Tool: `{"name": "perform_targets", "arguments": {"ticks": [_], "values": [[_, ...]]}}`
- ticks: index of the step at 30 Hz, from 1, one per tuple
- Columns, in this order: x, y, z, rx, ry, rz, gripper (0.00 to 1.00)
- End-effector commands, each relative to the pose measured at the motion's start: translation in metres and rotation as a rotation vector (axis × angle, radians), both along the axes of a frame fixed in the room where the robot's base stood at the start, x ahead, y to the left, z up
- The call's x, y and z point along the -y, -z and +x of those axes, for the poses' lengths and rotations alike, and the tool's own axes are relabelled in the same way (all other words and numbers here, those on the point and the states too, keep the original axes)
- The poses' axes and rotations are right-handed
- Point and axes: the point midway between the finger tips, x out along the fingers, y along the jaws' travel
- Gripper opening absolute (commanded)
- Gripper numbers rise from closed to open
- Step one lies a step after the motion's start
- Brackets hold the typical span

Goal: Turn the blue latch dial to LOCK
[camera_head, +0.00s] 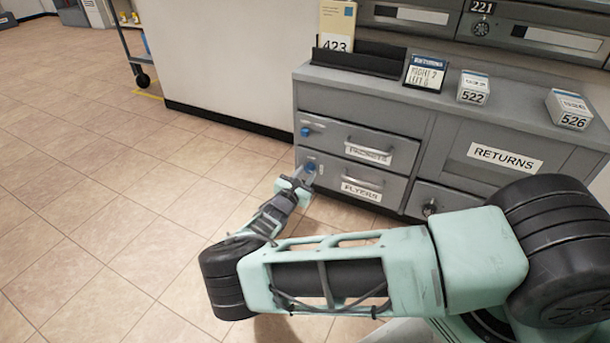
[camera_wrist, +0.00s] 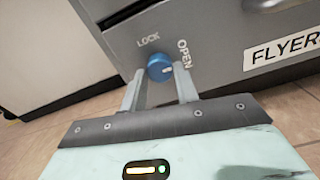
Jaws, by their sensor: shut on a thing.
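The blue latch dial (camera_wrist: 160,67) sits on the grey cabinet front, left of the FLYERS drawer (camera_head: 361,189). In the wrist view the word LOCK is printed at its upper left and OPEN at its right. A small pale mark on the dial lies toward its lower right, on the OPEN side. My gripper (camera_wrist: 159,84) is shut on the dial, one finger on each side. In the head view my gripper (camera_head: 299,184) reaches the lower dial (camera_head: 310,168) from the front left, hiding part of it.
A second blue dial (camera_head: 306,131) sits above, beside the PACKETS drawer (camera_head: 368,153). Drawer handles stick out to the right. A sorter and small labelled boxes stand on the cabinet top (camera_head: 390,87). The tiled floor at left is clear; a cart (camera_head: 138,50) stands farther back.

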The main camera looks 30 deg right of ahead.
Motion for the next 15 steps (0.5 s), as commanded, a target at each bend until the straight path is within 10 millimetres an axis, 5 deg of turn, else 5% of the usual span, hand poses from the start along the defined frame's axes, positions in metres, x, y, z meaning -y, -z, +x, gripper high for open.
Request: {"name": "perform_targets", "arguments": {"ticks": [15], "values": [[0.0005,-0.0022,-0.0001,-0.305,0.002,-0.215,0.07]]}}
